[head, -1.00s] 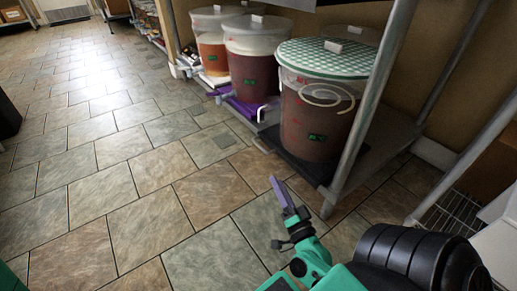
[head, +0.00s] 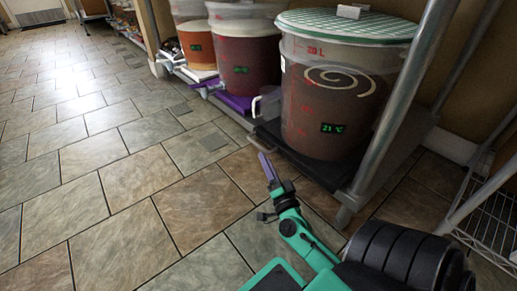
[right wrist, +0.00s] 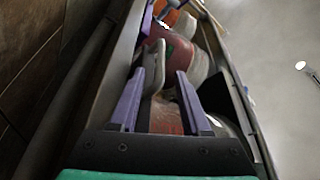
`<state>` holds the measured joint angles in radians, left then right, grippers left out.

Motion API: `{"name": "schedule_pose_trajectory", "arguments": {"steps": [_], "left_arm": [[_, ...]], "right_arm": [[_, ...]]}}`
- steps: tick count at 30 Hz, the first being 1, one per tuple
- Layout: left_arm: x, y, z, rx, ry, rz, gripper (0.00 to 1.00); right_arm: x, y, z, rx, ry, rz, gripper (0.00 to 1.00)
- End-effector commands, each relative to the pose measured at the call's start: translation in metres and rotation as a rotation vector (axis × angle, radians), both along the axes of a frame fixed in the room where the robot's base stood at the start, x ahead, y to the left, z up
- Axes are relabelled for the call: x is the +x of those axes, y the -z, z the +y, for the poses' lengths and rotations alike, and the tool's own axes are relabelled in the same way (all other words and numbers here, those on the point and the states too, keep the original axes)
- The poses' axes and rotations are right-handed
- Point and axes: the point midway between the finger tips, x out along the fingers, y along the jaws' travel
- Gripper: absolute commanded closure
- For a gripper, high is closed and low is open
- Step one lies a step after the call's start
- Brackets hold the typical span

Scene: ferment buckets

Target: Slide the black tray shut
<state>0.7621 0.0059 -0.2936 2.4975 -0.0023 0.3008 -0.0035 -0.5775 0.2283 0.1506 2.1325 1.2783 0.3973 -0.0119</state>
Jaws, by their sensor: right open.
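The black tray (head: 304,166) lies low on the shelf under the nearest large bucket (head: 322,108), and its front edge juts out over the floor side. The bucket has a green checked lid and a "21 °C" display. My right gripper (head: 264,164), with purple fingers, is just in front of and left of the tray's front edge, apart from it as far as I can tell. In the right wrist view the two fingers (right wrist: 160,92) are apart, and a grey piece (right wrist: 153,66) shows beyond them; I cannot tell what it is. My left gripper is out of view.
A purple tray (head: 232,101) holds a second bucket (head: 243,60), with a third bucket (head: 195,42) farther back. A metal shelf post (head: 405,95) stands right of the near bucket. The tiled floor (head: 120,190) at left is clear.

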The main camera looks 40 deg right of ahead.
Motion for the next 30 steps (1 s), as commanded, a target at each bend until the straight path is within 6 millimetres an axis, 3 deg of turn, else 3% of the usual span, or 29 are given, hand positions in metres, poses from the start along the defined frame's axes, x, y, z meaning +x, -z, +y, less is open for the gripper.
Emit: {"name": "schedule_pose_trajectory", "arguments": {"steps": [3, 9, 18, 19, 22, 30], "left_arm": [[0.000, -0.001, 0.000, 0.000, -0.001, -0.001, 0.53], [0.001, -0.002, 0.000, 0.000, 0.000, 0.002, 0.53], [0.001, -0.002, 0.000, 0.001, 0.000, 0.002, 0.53], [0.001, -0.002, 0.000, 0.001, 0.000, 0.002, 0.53], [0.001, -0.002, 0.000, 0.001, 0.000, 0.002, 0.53], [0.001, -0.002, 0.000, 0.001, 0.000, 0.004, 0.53]], "right_arm": [[0.030, -0.009, -0.011, 0.000, 0.002, -0.006, 0.53], [0.062, -0.016, -0.022, 0.000, -0.001, -0.001, 0.53], [0.067, -0.016, -0.024, -0.001, -0.001, 0.001, 0.53], [0.067, -0.016, -0.024, -0.001, -0.001, 0.001, 0.60], [0.067, -0.016, -0.024, 0.000, -0.001, 0.001, 0.99], [0.067, -0.016, -0.024, 0.000, -0.001, 0.001, 1.00]]}}
